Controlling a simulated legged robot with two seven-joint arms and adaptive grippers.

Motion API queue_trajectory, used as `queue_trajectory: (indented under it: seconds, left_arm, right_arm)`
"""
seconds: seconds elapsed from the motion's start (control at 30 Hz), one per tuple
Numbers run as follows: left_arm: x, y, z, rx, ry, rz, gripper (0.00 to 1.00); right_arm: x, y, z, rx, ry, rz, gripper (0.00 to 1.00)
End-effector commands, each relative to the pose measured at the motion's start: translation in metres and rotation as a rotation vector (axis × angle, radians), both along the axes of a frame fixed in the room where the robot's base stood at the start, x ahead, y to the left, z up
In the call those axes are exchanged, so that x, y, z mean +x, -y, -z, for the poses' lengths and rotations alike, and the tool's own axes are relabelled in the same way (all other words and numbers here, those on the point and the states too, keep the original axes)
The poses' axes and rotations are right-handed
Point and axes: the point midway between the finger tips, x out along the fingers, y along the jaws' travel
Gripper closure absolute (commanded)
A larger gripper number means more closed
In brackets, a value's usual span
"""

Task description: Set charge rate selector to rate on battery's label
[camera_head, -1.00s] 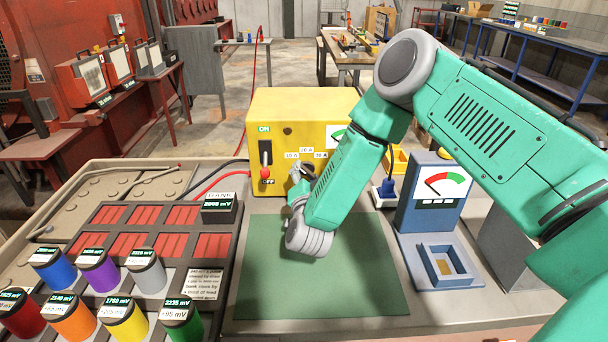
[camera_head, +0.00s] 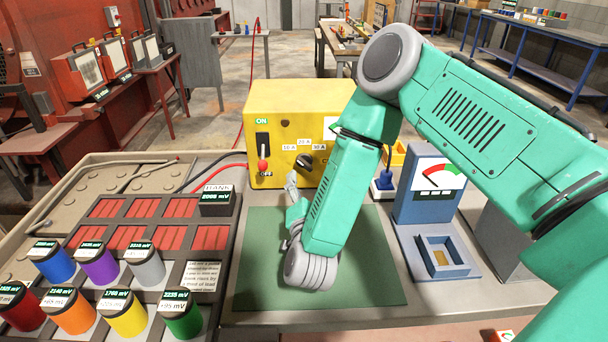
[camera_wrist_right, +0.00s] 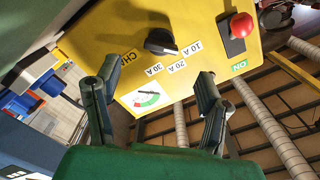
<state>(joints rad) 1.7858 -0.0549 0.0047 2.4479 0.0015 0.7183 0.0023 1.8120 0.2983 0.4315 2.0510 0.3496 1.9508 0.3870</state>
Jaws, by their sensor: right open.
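The yellow charger (camera_head: 280,111) stands at the back of the bench. Its dark selector knob (camera_head: 303,161) sits below the 10 A, 20 A and 30 A labels and also shows in the right wrist view (camera_wrist_right: 160,42). There its white mark seems to face the 10 A to 20 A side; the exact setting is hard to tell. My right gripper (camera_head: 292,182) is open and empty, in front of and below the knob, apart from it. Its two spread fingers show in the wrist view (camera_wrist_right: 160,72). The battery's label is not identifiable. My left gripper is out of view.
A red-handled ON/OFF switch (camera_head: 263,160) is left of the knob. A green mat (camera_head: 260,280) lies below my arm. A cell rack (camera_head: 115,222) with several coloured cells and a printed card (camera_head: 203,280) is at left. A blue meter stand (camera_head: 425,195) is at right.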

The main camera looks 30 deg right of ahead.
Motion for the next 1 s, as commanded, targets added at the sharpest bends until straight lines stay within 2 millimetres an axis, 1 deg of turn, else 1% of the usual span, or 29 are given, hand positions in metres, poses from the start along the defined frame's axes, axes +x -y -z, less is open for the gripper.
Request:
queue_trajectory:
  seconds: [0.03,0.1,0.23,0.8,0.87,0.93,1.0]
  left_arm:
    - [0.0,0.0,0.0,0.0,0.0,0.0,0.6]
    - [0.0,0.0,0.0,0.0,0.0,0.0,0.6]
    - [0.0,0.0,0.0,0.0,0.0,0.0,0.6]
    - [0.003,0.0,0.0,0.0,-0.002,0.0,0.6]
    - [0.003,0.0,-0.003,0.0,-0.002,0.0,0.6]
    - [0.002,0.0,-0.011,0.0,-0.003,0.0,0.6]
    - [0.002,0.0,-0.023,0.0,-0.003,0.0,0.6]
  right_arm:
    - [-0.007,-0.005,0.001,-0.001,-0.003,-0.002,0.36]
    - [-0.014,-0.01,0.001,0.0,-0.001,-0.002,0.36]
    - [-0.022,-0.013,0.0,0.0,0.0,0.0,0.36]
    - [-0.024,-0.014,0.0,0.0,0.001,0.002,0.36]
    - [-0.024,-0.014,-0.003,0.0,0.001,0.002,0.36]
    - [-0.024,-0.014,-0.011,0.0,0.001,0.002,0.36]
    - [-0.024,-0.014,-0.024,0.0,0.001,0.002,0.36]
